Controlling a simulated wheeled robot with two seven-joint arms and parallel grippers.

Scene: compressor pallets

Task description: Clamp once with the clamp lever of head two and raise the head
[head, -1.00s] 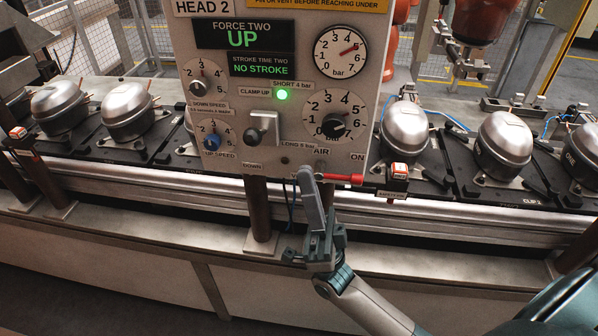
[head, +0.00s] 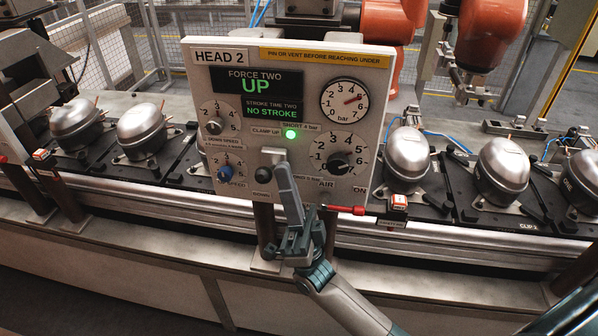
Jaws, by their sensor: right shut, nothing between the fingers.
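The head 2 panel (head: 310,62) stands in front of me. Its clamp lever (head: 271,154), a light plate with a black knob (head: 253,160), sits between the CLAMP UP and DOWN labels. My right gripper (head: 282,168) is shut and empty, pointing up in front of the panel with its fingertips at the lever. The fingers hide part of the lever, so I cannot tell whether they touch it. The green lamp (head: 291,134) is lit. My left gripper is not in view.
A red air valve handle (head: 345,209) sticks out at the panel's lower right edge, close to my right gripper. Silver compressors (head: 142,128) stand on dark pallets along the conveyor on both sides. Orange robot arms (head: 393,30) and fencing are behind.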

